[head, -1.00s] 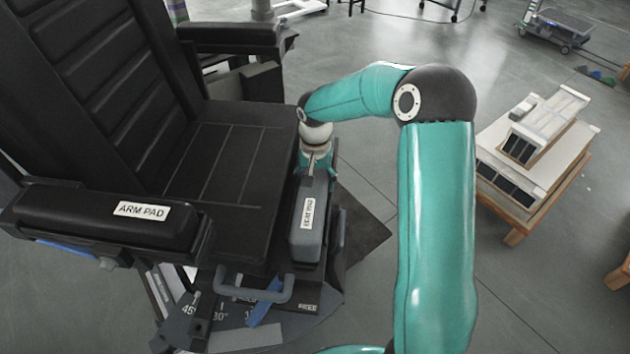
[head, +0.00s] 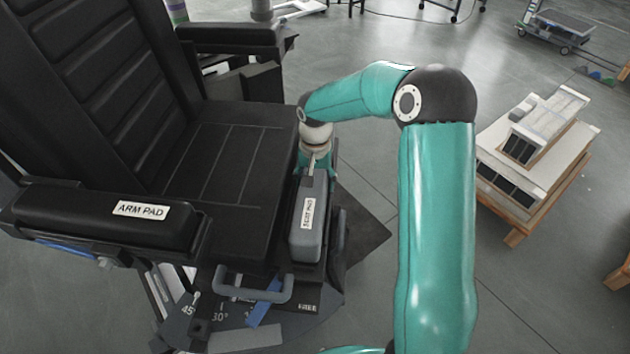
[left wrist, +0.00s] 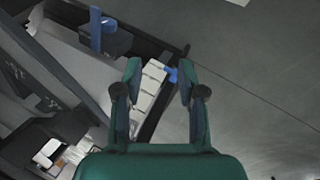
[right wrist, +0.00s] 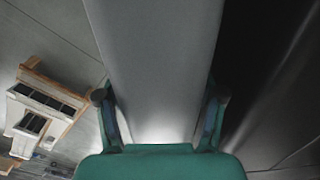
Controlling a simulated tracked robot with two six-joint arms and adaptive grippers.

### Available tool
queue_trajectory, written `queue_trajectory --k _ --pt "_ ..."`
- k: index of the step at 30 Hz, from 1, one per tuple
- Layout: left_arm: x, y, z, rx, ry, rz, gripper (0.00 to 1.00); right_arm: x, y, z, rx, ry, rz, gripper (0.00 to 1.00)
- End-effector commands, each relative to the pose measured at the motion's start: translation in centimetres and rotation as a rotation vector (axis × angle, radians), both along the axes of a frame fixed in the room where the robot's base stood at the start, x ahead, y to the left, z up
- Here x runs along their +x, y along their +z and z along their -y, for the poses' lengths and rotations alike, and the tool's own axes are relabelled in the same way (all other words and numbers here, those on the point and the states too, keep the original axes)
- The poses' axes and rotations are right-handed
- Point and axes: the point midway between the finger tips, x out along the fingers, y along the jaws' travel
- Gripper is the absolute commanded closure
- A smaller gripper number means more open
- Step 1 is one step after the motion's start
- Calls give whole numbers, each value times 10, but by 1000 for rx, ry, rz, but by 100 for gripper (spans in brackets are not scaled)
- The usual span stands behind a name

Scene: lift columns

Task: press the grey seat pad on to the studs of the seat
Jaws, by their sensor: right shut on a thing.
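The grey seat pad (head: 307,245), with a white label, lies lengthwise along the right-hand edge of the black seat (head: 225,165). My right gripper (head: 317,172) is shut on the far end of the pad. In the right wrist view the grey pad (right wrist: 155,70) fills the space between the fingers of my right gripper (right wrist: 160,115). The studs are hidden, and I cannot tell whether the pad touches them. My left gripper (left wrist: 161,68) is open and empty in the left wrist view; it is not seen in the head view.
A black armrest labelled ARM PAD (head: 105,215) is at the left, with another armrest (head: 230,37) behind the seat. A grey loop handle (head: 250,290) and an angle dial (head: 215,318) are below the seat front. A wooden stand with white-topped boxes (head: 535,160) stands at the right on open floor.

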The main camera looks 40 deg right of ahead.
Motion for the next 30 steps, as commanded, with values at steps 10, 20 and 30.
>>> queue_trajectory --k 10,20,30 --pt "0 0 0 0 0 0 60 -1 -3 -1 2 0 -5 3" --pt "0 0 0 0 0 0 60 0 -2 -1 2 1 -2 0" --pt "0 0 0 0 0 0 60 1 0 -1 2 0 2 0"
